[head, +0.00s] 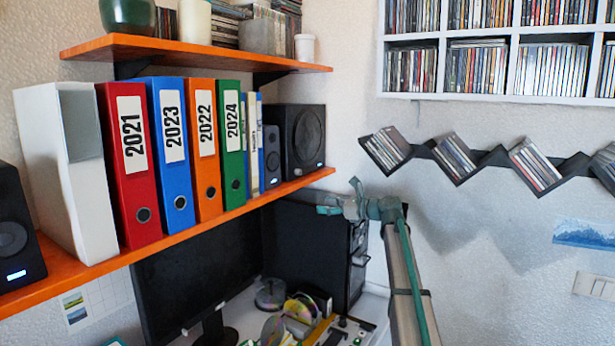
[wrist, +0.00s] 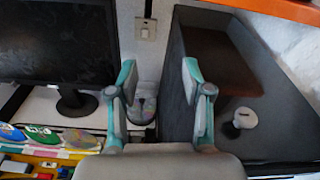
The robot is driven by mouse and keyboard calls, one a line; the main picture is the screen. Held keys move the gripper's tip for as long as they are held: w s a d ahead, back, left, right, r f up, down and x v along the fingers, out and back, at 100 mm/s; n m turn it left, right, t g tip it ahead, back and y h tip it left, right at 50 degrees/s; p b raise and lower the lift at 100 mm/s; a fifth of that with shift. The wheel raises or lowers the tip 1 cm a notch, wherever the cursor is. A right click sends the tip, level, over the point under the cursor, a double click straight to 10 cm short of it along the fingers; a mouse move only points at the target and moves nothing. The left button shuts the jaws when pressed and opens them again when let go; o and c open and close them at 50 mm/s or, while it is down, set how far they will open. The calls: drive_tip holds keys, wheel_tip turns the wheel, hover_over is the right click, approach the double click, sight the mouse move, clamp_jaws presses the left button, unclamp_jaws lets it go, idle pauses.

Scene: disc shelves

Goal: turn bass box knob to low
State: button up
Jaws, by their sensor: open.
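A large dark box (wrist: 285,125), apparently the bass box, fills the right of the wrist view. A small round white knob (wrist: 243,119) with a short dark mark sits on it; its setting cannot be read. In the head view the dark box (head: 290,235) stands below the shelf, and its knob cannot be made out there. My gripper (wrist: 160,82) is open and empty, with teal and grey fingers spread. The knob appears to the right of the right finger, outside the jaws. The head view shows my gripper (head: 343,203) beside the box's upper right edge.
An orange shelf (head: 240,210) with binders and speakers runs above the box. A monitor (head: 195,290) stands left of it. Discs (head: 300,308) and small items lie on the desk.

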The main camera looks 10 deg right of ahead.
drive_tip(key=y, duration=0.1)
approach(301, 172)
drive_tip(key=shift+t, duration=0.4)
drive_tip(key=x, duration=0.4)
drive_tip(key=p+x, duration=0.1)
drive_tip(key=x, duration=0.3)
drive_tip(key=shift+a+f+p, duration=0.2)
drive_tip(key=shift+a+p, duration=0.1)
drive_tip(key=shift+a, duration=0.2)
clamp_jaws()
